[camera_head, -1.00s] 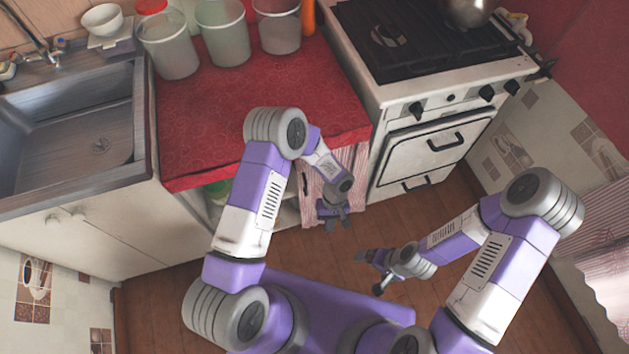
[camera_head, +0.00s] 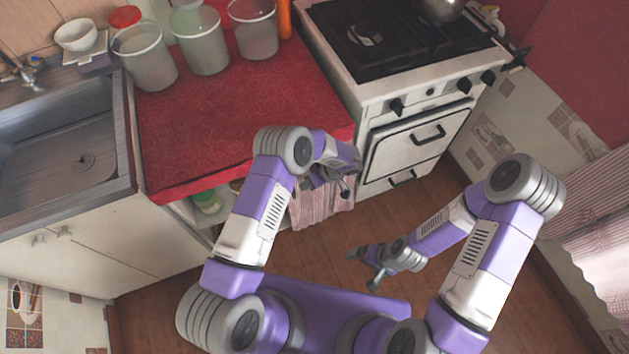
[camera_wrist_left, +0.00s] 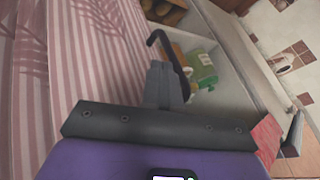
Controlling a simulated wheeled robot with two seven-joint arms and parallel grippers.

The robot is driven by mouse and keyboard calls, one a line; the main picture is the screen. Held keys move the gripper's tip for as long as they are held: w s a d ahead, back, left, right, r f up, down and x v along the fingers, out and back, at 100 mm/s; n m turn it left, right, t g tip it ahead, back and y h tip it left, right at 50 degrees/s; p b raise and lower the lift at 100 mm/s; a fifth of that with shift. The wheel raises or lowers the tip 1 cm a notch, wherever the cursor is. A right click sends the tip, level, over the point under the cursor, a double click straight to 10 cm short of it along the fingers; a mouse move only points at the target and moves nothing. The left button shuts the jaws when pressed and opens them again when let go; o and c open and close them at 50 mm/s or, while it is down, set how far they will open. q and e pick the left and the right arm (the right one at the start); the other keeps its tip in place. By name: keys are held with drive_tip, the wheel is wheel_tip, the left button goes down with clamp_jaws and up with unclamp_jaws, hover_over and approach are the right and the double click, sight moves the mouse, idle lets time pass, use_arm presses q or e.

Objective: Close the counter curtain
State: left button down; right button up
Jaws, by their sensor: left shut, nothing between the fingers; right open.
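The pink striped curtain (camera_head: 322,207) hangs under the right end of the red counter. A black bent bar, seemingly the curtain's handle (camera_wrist_left: 166,45), stands at the curtain's edge just beyond my left fingers. My left gripper (camera_head: 342,188) is shut and empty in front of the curtain, just below the counter edge. Contact with the handle cannot be told. My right gripper (camera_head: 364,266) is open and empty over the floor.
The red counter (camera_head: 230,120) holds several clear containers. A green jar (camera_wrist_left: 202,70) stands in the open shelf. The white stove (camera_head: 415,145) is right of the curtain, the sink (camera_head: 65,145) at the left. The wooden floor (camera_head: 320,265) is clear.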

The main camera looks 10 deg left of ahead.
use_arm(q)
drive_tip(key=shift+x, duration=1.1)
use_arm(e)
drive_tip(key=shift+f, duration=0.25)
